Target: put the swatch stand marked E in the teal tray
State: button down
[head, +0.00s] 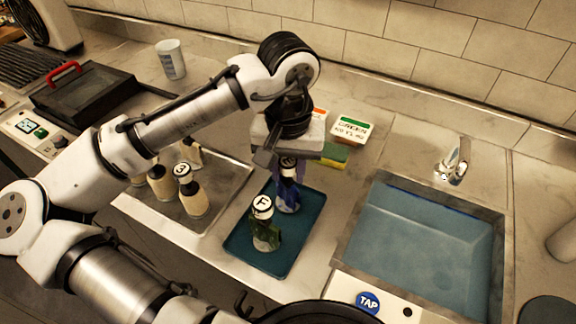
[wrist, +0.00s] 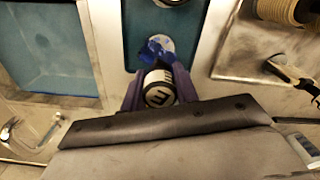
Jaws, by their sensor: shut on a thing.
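The swatch stand marked E (head: 288,190) has a blue swatch. Its round white cap shows between my fingers in the wrist view (wrist: 159,88), with the letter turned on its side. My gripper (head: 286,163) is shut on this stand near its top and holds it upright over the back part of the teal tray (head: 242,243). I cannot tell whether its base touches the tray floor. The teal tray also shows in the wrist view (wrist: 133,50). A stand marked F (head: 264,225) with a green swatch stands in the tray, in front of the held stand.
A sponge (head: 334,155) and a box labelled GREEN (head: 350,130) sit behind the gripper.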

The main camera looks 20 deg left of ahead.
jog(key=shift+f, duration=0.55)
dwell(0.4)
jog(key=c, duration=0.6)
grip_release()
notch_tip(320, 180, up, 7)
jog(key=p, duration=0.6)
jog(key=shift+r, duration=0.1)
dwell(0.4)
